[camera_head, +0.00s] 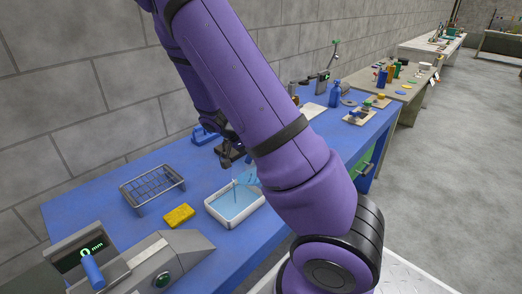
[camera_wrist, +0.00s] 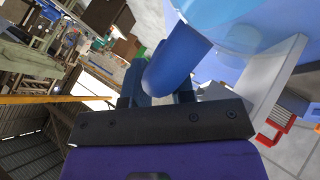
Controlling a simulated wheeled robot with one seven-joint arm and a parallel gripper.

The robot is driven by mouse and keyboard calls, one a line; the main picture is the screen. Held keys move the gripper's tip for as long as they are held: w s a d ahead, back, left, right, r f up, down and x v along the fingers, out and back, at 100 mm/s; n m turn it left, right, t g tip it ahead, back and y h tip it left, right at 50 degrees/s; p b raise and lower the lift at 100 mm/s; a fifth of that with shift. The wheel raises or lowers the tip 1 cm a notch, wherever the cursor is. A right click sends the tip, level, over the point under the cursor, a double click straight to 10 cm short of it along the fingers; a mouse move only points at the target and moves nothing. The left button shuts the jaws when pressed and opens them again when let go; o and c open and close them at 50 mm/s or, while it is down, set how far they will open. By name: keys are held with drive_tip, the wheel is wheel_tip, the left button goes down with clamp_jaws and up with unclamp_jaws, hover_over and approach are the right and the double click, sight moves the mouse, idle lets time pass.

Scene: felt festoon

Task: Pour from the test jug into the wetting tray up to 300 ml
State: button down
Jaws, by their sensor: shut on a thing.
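The wetting tray (camera_head: 212,213) is a white rectangular tray on the blue table in the head view, with light blue liquid in it. The test jug (camera_head: 247,177) is clear bluish and appears tilted just above the tray's far side; my arm hides part of it. A thin pale streak below it may be liquid falling. My gripper (camera_head: 231,152) is partly hidden behind my arm. In the wrist view my gripper (camera_wrist: 158,88) is shut on the jug's blue handle (camera_wrist: 180,58), with the jug's translucent body at upper right. The level marks cannot be read.
A wire rack (camera_head: 152,187) and a yellow sponge (camera_head: 179,215) stand left of the tray. A grey device (camera_head: 160,262) with a mm display is at the front left. Bottles and small parts stand farther back on the blue table (camera_head: 105,190). A wall runs behind.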

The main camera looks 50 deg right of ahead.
drive_tip(key=shift+a, duration=0.2)
drive_tip(key=shift+w+a+h, duration=0.1)
drive_tip(key=shift+h, duration=0.3)
drive_tip(key=shift+w+a+f+g+h, duration=0.1)
drive_tip(key=shift+a+f+g+h, duration=0.05)
drive_tip(key=shift+a+g+h, duration=0.2)
idle(2.6)
idle(1.6)
drive_tip(key=shift+s+d+r+t+y, duration=0.15)
drive_tip(key=shift+d+r+t+y, duration=0.1)
drive_tip(key=shift+d+y, duration=0.3)
drive_tip(key=shift+s+d+r+t+y, duration=0.1)
drive_tip(key=shift+s+d+t+y, duration=0.1)
drive_tip(key=shift+d+y, duration=0.3)
drive_tip(key=shift+s+d+f+t+y, duration=0.1)
drive_tip(key=shift+d+t+y, duration=0.15)
drive_tip(key=shift+y, duration=0.3)
drive_tip(key=shift+s+d+f+t+y, duration=0.15)
drive_tip(key=shift+d+y, duration=0.15)
drive_tip(key=shift+y, duration=0.25)
drive_tip(key=shift+w, duration=0.1)
drive_tip(key=shift+d+n, duration=0.1)
drive_tip(key=shift+n, duration=0.2)
